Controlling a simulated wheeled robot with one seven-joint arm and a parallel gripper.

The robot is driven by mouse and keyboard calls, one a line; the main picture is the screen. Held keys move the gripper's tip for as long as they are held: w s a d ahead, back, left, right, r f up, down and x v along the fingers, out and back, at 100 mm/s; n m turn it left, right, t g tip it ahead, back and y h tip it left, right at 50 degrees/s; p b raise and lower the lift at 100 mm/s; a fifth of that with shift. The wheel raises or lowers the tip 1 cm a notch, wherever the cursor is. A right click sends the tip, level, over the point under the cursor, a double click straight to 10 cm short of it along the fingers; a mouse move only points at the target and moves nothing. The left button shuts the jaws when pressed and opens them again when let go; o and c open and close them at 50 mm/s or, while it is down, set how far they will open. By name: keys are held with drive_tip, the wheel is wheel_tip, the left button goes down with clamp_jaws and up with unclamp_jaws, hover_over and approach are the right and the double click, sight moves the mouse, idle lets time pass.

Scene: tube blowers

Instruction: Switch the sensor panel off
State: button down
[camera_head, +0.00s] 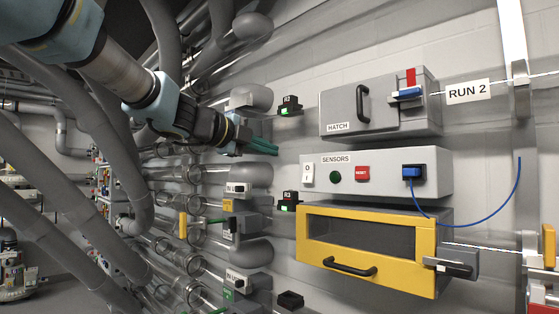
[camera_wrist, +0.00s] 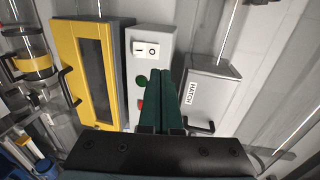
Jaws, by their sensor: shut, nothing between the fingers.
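The sensor panel (camera_head: 390,160) is a light grey wall box labelled SENSORS, between the hatch and the yellow-framed box. Its white rocker switch (camera_head: 307,174) at the left end is marked O above and I below; which side is pressed I cannot tell. A green round button (camera_head: 336,176) and a red RESET button (camera_head: 362,173) sit to its right. My gripper (camera_head: 276,150) is shut and empty, up and left of the switch. In the wrist view, my fingertips (camera_wrist: 160,72) appear over the panel face, with the rocker switch (camera_wrist: 145,49) just beyond them, clear in view.
The grey hatch (camera_head: 350,105) with a black handle is above the panel. The yellow-framed box (camera_head: 370,275) is below. A blue plug (camera_head: 411,172) with a looping blue cable (camera_head: 519,190) is at the panel's right. Pipes and tubes crowd the left.

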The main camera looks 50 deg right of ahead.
drive_tip(key=shift+a+r, duration=0.3)
drive_tip(key=shift+a, duration=0.35)
drive_tip(key=shift+a+r, duration=0.25)
drive_tip(key=shift+a, duration=0.35)
